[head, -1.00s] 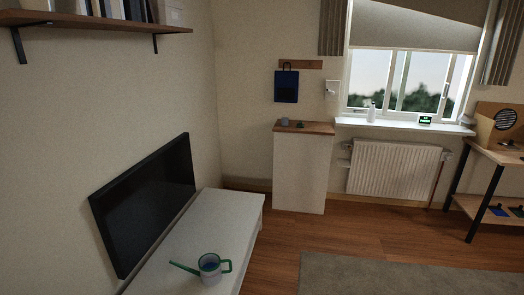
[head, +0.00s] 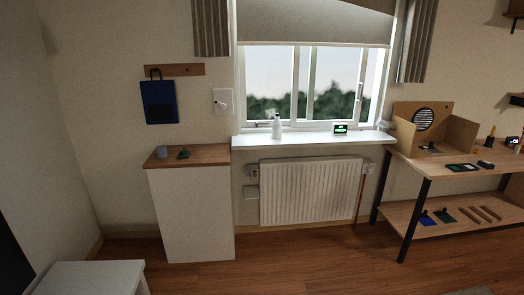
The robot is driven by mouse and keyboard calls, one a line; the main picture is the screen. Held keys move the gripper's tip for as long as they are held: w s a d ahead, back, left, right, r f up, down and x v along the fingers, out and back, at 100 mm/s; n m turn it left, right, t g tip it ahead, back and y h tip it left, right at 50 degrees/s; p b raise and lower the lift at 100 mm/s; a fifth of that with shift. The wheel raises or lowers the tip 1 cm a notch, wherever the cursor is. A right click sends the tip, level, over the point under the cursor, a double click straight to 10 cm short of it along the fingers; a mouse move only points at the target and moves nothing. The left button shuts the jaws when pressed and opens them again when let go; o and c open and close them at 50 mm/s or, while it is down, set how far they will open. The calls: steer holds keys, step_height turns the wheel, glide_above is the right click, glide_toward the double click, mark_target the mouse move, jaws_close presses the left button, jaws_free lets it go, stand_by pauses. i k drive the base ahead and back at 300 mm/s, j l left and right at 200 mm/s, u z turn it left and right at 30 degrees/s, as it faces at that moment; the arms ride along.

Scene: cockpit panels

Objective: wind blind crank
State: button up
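A grey-beige roller blind (head: 315,28) covers the upper part of the window. Its bottom edge hangs level, with bare glass below it. A small white wall box (head: 223,101) with a knob or crank-like part is on the wall just left of the window. It is too small to tell the crank's exact shape. My gripper is not in view.
A white cabinet (head: 190,213) with a wooden top stands below the wall box, bearing a cup (head: 162,152) and a small green item. A radiator (head: 310,191) is under the windowsill (head: 300,139). A workbench (head: 450,172) stands right. Wooden floor (head: 270,262) is open in front.

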mark_target(223, 106)
steer(key=i+u, duration=0.1)
steer(key=i, duration=0.8)
steer(key=i+l, duration=0.15)
steer(key=i, duration=0.7)
steer(key=i+l+u, duration=0.1)
steer(key=i+u, duration=0.25)
steer(key=i, duration=0.15)
steer(key=i+l+u, duration=0.3)
steer(key=i, duration=0.2)
